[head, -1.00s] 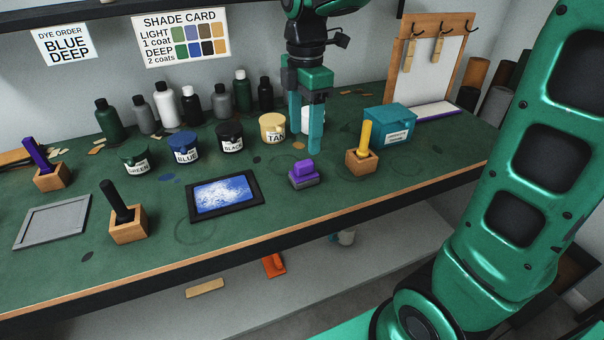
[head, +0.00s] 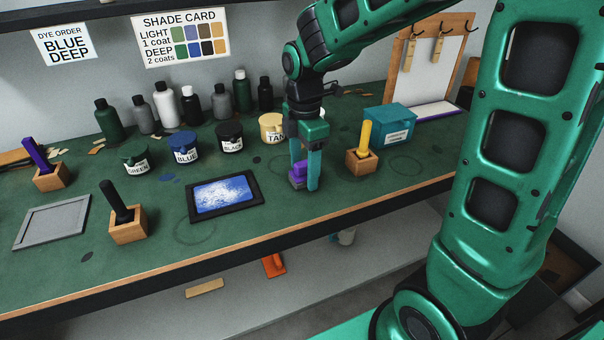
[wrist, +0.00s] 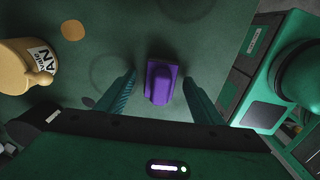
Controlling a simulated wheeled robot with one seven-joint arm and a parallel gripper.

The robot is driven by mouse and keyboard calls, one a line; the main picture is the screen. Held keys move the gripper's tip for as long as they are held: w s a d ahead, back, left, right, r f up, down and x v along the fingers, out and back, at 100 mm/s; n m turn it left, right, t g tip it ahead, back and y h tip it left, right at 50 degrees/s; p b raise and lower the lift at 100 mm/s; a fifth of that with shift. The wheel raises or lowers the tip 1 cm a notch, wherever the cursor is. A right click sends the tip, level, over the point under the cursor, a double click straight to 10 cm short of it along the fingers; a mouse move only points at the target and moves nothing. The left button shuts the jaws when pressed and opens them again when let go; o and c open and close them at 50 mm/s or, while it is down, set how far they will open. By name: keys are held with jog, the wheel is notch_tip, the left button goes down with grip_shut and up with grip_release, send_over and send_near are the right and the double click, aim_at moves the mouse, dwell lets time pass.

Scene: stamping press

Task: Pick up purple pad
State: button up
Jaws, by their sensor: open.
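The purple pad (head: 298,169) sits on the green bench top, right of the blue screen tablet, partly hidden by my gripper's fingers in the head view. My gripper (head: 304,181) points down over it with one finger on either side. In the wrist view the purple pad (wrist: 159,83) shows between and slightly beyond the two open fingertips (wrist: 158,77), with a gap on each side. The jaws are open and hold nothing.
A wooden block with a yellow-handled tool (head: 364,146) stands close to the right. The tan jar (head: 272,126) and black jar (head: 230,136) stand behind and left. The dark-framed blue panel (head: 225,194) lies left. The bench's front edge is near.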

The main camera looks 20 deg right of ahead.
aim_at(300, 164)
jog(key=shift+c, duration=0.2)
jog(key=c, duration=1.1)
jog(key=shift+r, duration=0.55)
jog(key=r, duration=0.2)
jog(key=a+r, duration=0.1)
jog(key=shift+s+r, duration=0.25)
jog(key=shift+r, duration=0.15)
jog(key=s+a+r, duration=0.1)
jog(key=a+r, duration=0.1)
jog(key=a, duration=0.1)
jog(key=s+a+r, duration=0.2)
jog(key=a, duration=0.1)
jog(key=s+a+r, duration=0.2)
jog(key=a, duration=0.1)
jog(key=shift+a+r, duration=0.1)
jog(key=shift+a, duration=0.05)
